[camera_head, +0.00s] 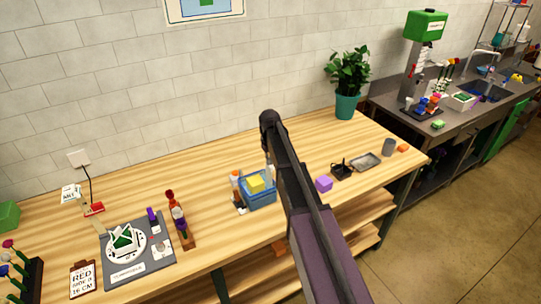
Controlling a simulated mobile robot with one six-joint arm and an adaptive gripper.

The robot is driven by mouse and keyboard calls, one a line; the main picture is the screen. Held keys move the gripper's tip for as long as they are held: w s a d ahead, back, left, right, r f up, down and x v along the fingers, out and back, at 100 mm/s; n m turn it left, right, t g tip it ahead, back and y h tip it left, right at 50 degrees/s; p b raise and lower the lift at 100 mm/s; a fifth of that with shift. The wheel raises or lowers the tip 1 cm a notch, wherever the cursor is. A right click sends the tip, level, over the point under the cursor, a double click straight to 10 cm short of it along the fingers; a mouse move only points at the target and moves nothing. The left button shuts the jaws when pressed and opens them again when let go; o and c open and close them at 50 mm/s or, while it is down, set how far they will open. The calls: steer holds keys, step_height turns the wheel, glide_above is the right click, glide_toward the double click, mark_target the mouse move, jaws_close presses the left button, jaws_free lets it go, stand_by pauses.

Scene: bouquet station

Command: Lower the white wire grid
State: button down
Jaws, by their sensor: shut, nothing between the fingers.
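A white shape (139,247) with a green block (124,239) inside it sits on a grey board (153,264) at the left of the wooden table. It may be the white wire grid; it is too small to tell its wires or whether it is raised. My arm (303,205) reaches up from the bottom, right of centre, well to the right of the board. My gripper does not show; my arm hides what lies behind it.
A blue bin with a yellow block (256,184), a purple cube (324,184), a grey tray (366,161) and a potted plant (347,80) stand on the table (225,155).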

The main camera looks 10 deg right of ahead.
steer(key=shift+f+b, duration=1.1)
steer(key=shift+f, duration=0.1)
steer(key=shift+r, duration=0.2)
steer(key=shift+r+p, duration=2.35)
steer(key=shift+p, duration=0.25)
steer(key=s+f+m+b, duration=0.1)
steer(key=s+f+b, duration=0.3)
steer(key=s, duration=1)
steer(key=s+f+m+b, duration=0.2)
steer(key=s+f+b, duration=0.2)
steer(key=s, duration=1.1)
steer(key=shift+s+d+f+m, duration=0.15)
steer(key=shift+d+f+m, duration=0.05)
steer(key=shift+m, duration=0.1)
